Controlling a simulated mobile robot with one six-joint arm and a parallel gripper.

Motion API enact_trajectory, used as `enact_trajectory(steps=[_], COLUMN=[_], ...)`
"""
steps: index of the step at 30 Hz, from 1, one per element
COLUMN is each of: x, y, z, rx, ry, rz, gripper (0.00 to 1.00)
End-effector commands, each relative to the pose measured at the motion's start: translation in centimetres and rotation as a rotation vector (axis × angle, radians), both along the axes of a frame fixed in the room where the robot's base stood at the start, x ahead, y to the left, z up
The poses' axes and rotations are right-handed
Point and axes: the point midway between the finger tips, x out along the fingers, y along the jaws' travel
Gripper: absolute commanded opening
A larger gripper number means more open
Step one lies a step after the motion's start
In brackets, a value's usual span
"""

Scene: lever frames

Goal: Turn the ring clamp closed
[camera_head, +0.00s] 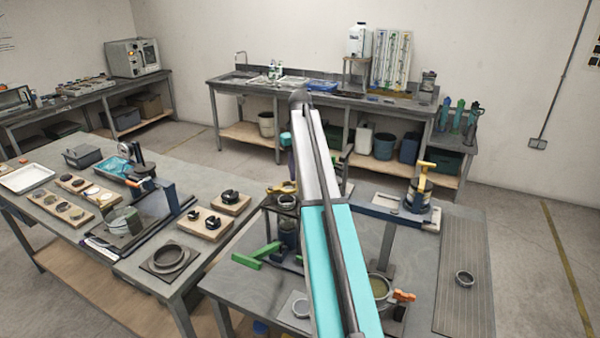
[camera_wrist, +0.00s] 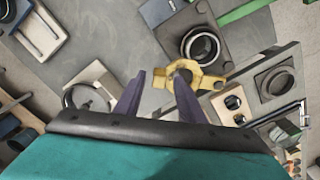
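A yellow clamp-like fitting (camera_wrist: 190,78) with a lug on each side surrounds a grey post in the wrist view; I take it as the ring clamp. It also shows in the head view (camera_head: 283,188), partly hidden by my arm. My gripper (camera_wrist: 159,75) has its two purple fingers apart, with nothing clearly held between them. The right fingertip overlaps the fitting and post in the picture; I cannot tell whether it touches. In the head view my arm hides most of the gripper.
A ring with an orange handle (camera_head: 404,296) and a green lever (camera_head: 258,256) are on the near bench. A yellow-handled fixture (camera_head: 426,180) stands at the right. The left table (camera_head: 75,152) holds trays and blocks. The grey ribbed mat (camera_head: 462,230) is mostly clear.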

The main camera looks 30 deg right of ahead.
Motion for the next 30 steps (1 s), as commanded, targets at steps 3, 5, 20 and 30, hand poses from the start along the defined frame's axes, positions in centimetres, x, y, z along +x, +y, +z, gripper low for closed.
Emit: enact_trajectory(steps=[3, 5, 20, 30], x=[0.0, 0.0, 0.1, 0.1], y=[-0.1, -0.1, 0.0, 0.0], z=[0.0, 0.0, 3.5, 6.9], rx=[-0.001, -0.001, -0.002, -0.001], ry=[0.000, -0.001, -0.002, -0.002], rz=[-0.001, -0.002, 0.000, 0.001], gripper=[0.36, 0.36, 0.36, 0.36])
